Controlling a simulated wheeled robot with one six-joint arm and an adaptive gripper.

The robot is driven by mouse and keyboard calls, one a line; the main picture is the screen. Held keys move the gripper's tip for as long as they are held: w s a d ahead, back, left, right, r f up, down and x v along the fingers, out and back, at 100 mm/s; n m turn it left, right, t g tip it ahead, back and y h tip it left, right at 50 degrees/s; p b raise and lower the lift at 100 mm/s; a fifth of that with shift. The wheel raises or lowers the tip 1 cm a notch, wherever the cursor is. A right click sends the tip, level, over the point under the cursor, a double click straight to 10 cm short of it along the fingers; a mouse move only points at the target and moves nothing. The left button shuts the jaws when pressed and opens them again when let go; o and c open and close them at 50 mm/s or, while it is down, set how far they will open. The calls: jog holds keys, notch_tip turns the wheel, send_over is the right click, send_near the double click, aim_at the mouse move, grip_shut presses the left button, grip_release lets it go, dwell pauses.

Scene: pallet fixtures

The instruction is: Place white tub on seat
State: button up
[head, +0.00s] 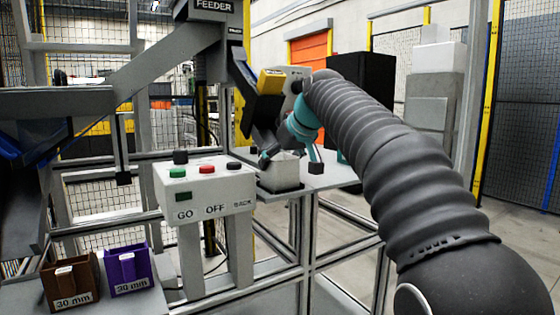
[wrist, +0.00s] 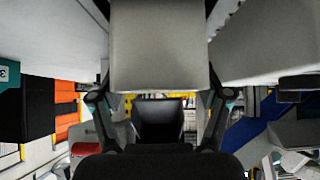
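The white tub (head: 281,175) stands upright at the near left part of a grey table, behind the control box. My gripper (head: 290,163) reaches down at it from above and behind, with one dark fingertip by its left rim and one near its right side. In the wrist view the tub's pale wall (wrist: 158,45) fills the top middle, between the two fingers of my gripper (wrist: 159,60). The fingers flank it closely; I cannot tell whether they press on it. The seat is not clearly seen; the tub's underside is hidden.
A control box (head: 206,188) marked GO and OFF stands close in front of the tub. A brown bin (head: 70,282) and a purple bin (head: 128,270) are at the lower left. The feeder chute (head: 258,105) hangs just above left. The table's right part (head: 338,174) is clear.

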jog(key=o, duration=0.4)
jog(key=shift+c, duration=0.2)
jog(key=shift+r, duration=0.25)
jog(key=p+v, duration=0.1)
jog(key=v, duration=1.1)
jog(key=shift+p, duration=0.35)
jog(key=shift+f, duration=0.1)
jog(key=s+d+f+m+h, duration=0.1)
jog(key=s+d+f, duration=0.4)
jog(key=s+f, duration=0.5)
jog(key=s+d+f+m+g+h, duration=0.1)
jog(key=s+d+f+m+h, duration=0.1)
jog(key=s+f, duration=0.8)
jog(key=s+d+f+m+h, duration=0.2)
jog(key=s+d+f, duration=0.5)
jog(key=f, duration=0.9)
jog(key=s+m, duration=0.1)
jog(key=s, duration=0.2)
jog(key=shift+s+d+m+g, duration=0.35)
jog(key=shift+s+m+g, duration=0.05)
